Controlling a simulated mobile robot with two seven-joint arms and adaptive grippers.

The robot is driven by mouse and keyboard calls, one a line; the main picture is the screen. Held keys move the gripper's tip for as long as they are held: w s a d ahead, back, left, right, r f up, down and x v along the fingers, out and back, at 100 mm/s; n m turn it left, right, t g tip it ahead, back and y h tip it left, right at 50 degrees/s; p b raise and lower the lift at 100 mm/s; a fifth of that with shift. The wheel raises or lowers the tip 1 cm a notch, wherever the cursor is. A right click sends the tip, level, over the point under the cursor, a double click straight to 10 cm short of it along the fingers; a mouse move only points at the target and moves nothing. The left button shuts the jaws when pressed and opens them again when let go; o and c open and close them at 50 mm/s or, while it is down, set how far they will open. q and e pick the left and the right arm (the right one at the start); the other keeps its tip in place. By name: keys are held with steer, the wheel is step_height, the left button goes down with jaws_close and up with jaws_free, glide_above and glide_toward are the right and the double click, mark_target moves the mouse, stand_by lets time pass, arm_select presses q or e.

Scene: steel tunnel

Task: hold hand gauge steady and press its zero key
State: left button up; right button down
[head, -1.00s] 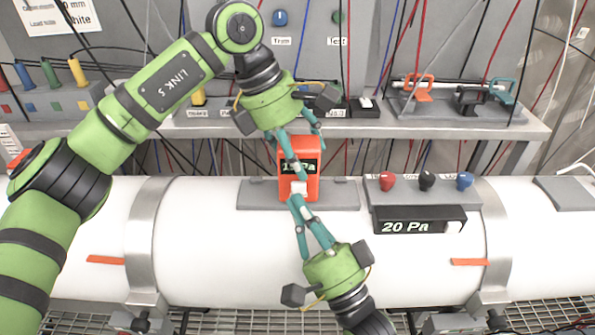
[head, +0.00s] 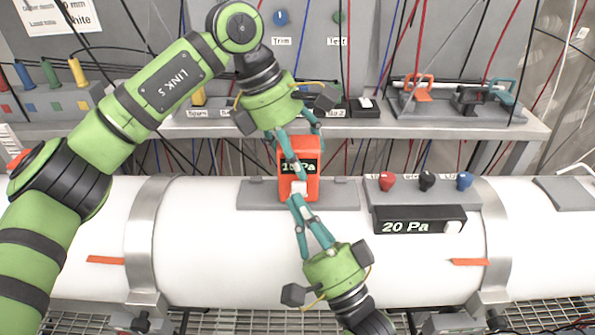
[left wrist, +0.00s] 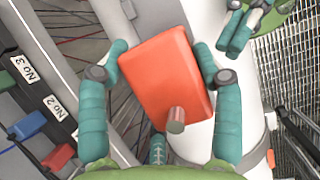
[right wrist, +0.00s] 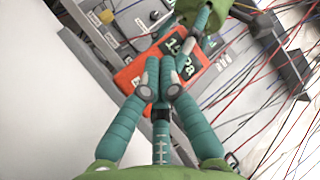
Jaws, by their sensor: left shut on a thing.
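The hand gauge (head: 312,150) is an orange box with a dark display showing what looks like 15 Pa, partly covered by a finger. A pale key (head: 299,188) is low on its front. My left gripper (head: 302,142) reaches down from above and is shut on the gauge; in the left wrist view its fingers flank the orange body (left wrist: 160,75), with a grey stub (left wrist: 176,120). My right gripper (head: 296,199) comes from below with its fingertips together, right by the key. In the right wrist view the tips (right wrist: 160,72) overlap the gauge; contact with the key cannot be told.
The gauge is over a grey plate (head: 255,195) on a white pipe (head: 215,250). To its right is a black display (head: 410,221) reading 20 Pa, below red, black and blue knobs. A grey shelf (head: 450,127) with tools and cables runs behind.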

arm_select(q)
steer(key=shift+f, duration=0.2)
arm_select(e)
steer(key=shift+w, duration=0.5)
steer(key=shift+w+f, duration=0.1)
steer(key=shift+w, duration=0.05)
steer(key=shift+s, duration=0.6)
steer(key=s, duration=0.6)
stand_by(0.4)
arm_select(q)
steer(key=shift+r, duration=0.1)
stand_by(0.4)
steer(key=o, duration=1.3)
steer(key=shift+o, duration=0.2)
steer(key=shift+w, duration=0.1)
arm_select(e)
steer(key=shift+w, duration=0.1)
